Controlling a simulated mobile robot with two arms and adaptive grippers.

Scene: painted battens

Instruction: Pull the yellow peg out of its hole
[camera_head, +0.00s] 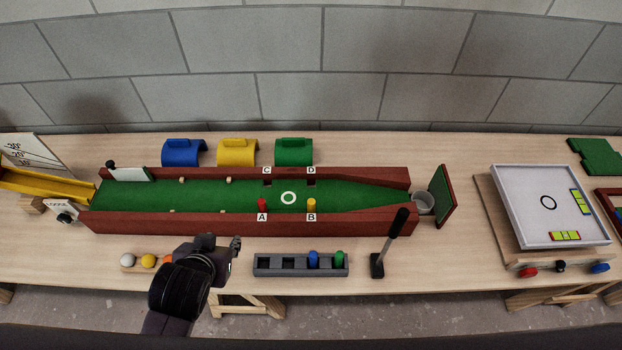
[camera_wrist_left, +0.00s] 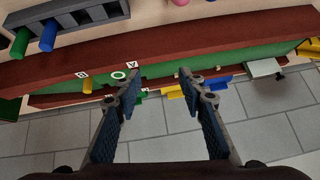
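The yellow peg (camera_head: 311,205) stands upright at the hole marked B, on the near side of the green lane, beside the near red-brown wall. It also shows in the left wrist view (camera_wrist_left: 87,84), left of the fingers. A red peg (camera_head: 262,204) stands at A, to its left. My left gripper (camera_head: 236,244) is in front of the lane, left of and nearer than the yellow peg, and apart from it. In the left wrist view its two fingers (camera_wrist_left: 157,82) are spread with nothing between them. My right gripper is not in view.
A grey rack (camera_head: 273,272) in front of the lane holds blue and green pegs on its right; its left slots look empty. A black-handled lever (camera_head: 395,225) stands to the right. Blue, yellow (camera_head: 237,153) and green arches stand behind the lane. Balls (camera_head: 148,261) lie beside my left gripper.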

